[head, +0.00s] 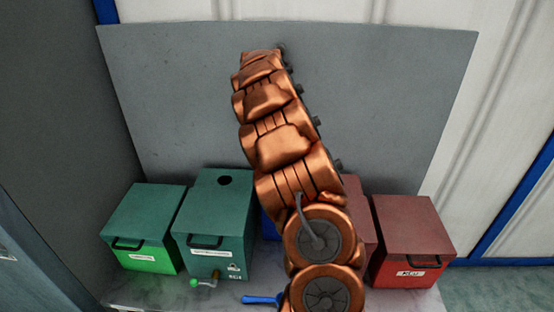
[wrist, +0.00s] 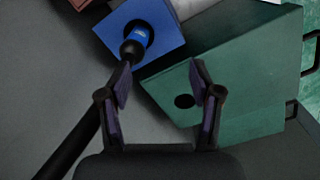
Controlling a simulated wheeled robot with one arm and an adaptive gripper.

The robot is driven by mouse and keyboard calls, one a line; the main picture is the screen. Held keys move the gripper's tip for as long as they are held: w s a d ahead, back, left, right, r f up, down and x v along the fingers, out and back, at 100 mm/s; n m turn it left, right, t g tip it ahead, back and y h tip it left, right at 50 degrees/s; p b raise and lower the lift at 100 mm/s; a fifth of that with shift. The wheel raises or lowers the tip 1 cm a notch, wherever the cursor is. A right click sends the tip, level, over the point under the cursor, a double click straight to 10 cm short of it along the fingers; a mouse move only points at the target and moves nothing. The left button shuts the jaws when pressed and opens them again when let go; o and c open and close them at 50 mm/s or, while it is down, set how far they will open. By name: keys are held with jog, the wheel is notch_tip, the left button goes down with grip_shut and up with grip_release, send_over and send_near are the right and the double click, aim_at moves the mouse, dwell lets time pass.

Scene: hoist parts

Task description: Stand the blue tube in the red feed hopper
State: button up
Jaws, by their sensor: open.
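In the wrist view a short blue tube piece (wrist: 140,29) with a white mark stands in the top of the blue box (wrist: 165,45). A black rounded end meets it, and a dark rod (wrist: 68,150) runs down and left; I cannot tell whether they are one piece. My gripper (wrist: 162,78) is open and empty, its left finger close to the black end, contact unclear. In the head view my arm hides the gripper and tube. A dull red box (head: 358,207), partly behind my arm, may be the red feed hopper; its top opening is hidden.
A green box with a round hole (head: 209,210) stands left of my arm, beside another green box (head: 145,215). A labelled red box (head: 410,230) stands at right. A green-knobbed valve (head: 200,283) and a blue handle (head: 262,299) lie low in front. A grey panel (head: 390,110) stands behind.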

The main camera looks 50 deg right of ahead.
jog(key=shift+n, duration=0.7)
jog(key=d+f, duration=0.1)
jog(key=d, duration=0.1)
jog(key=w+d+f, duration=0.1)
jog(key=d+f, duration=0.1)
jog(key=shift+f, duration=0.3)
notch_tip(320, 180, down, 8)
jog(key=p, duration=0.2)
jog(key=shift+r, duration=0.1)
jog(key=shift+c, duration=0.2)
grip_shut()
jog(key=shift+r+p, duration=0.35)
jog(key=shift+r, duration=6.7)
